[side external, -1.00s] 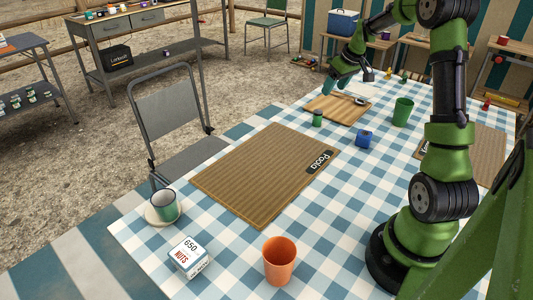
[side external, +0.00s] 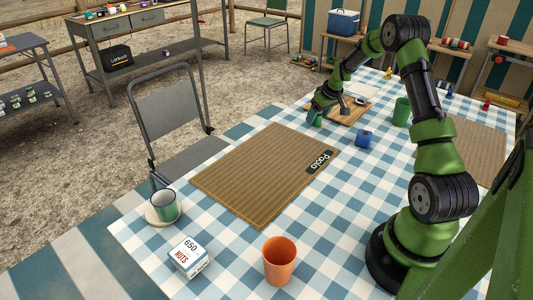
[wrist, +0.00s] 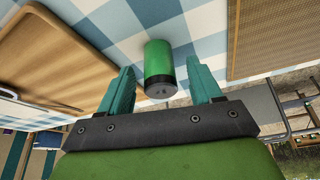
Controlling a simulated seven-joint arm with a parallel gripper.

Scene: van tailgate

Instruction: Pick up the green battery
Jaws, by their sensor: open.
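The green battery (wrist: 158,66) is a short green cylinder with a dark end cap, on the checked tablecloth. In the wrist view it lies between and just beyond the two teal fingers of my gripper (wrist: 162,88), with a gap on each side. My gripper is open and empty. In the side view my gripper (side external: 314,116) is low over the far part of the table, just left of the wooden board, and mostly hides the battery. Whether the fingers touch the cloth I cannot tell.
A wooden board (side external: 347,115) is close to the gripper's right. A blue item (side external: 363,139) and a green cup (side external: 401,112) stand further right. A brown ribbed mat (side external: 255,180) lies nearer. An orange cup (side external: 279,262), a nuts tin (side external: 189,258) and a mug (side external: 164,206) stand in front.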

